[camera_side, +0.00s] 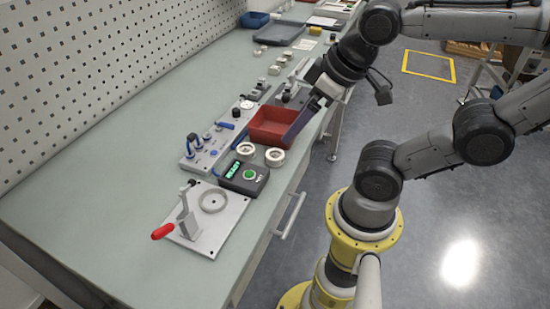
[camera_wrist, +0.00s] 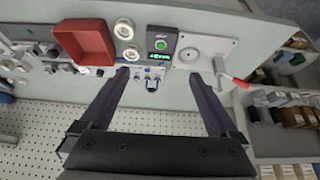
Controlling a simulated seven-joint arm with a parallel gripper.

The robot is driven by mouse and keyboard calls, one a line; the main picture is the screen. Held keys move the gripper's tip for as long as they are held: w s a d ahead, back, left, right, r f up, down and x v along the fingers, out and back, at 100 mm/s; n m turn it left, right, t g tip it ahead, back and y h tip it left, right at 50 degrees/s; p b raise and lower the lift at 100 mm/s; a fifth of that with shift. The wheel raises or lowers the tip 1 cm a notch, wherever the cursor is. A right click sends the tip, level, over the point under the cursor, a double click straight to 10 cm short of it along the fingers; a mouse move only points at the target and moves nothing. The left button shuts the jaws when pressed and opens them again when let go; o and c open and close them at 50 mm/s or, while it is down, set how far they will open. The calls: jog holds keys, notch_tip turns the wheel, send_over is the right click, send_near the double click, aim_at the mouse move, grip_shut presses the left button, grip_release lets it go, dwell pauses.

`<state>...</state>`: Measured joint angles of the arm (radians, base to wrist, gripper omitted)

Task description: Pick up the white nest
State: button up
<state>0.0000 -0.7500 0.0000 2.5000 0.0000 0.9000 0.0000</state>
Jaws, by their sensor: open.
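Two round white ring-shaped pieces sit side by side on the bench between the red tray and the black box; I cannot tell which is the white nest. One white ring (camera_side: 245,151) is on the left in the side view, the other white ring (camera_side: 275,157) on the right. In the wrist view they show as an upper ring (camera_wrist: 125,27) and a lower ring (camera_wrist: 131,54). My gripper (camera_wrist: 158,73) is open with nothing between its long dark fingers. In the side view my gripper (camera_side: 292,141) hangs over the tray's right side, apart from the rings.
The red tray (camera_side: 270,125) is close behind the rings. The black box (camera_side: 243,178) with a green button and lit display stands in front. A plate (camera_side: 208,215) with a red-handled lever is nearer. A grey panel with blue-handled parts (camera_side: 205,143) lies to the left.

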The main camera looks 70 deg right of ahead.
jog(key=n+g, duration=0.6)
jog(key=n, duration=1)
send_over(276, 156)
jog(key=f, duration=1.4)
jog(key=shift+w+a+f, duration=0.1)
jog(key=shift+w+f, duration=0.15)
jog(key=shift+s+f, duration=0.15)
jog(key=shift+f, duration=1.2)
jog(key=shift+s+f, duration=0.1)
jog(key=shift+f, duration=1.25)
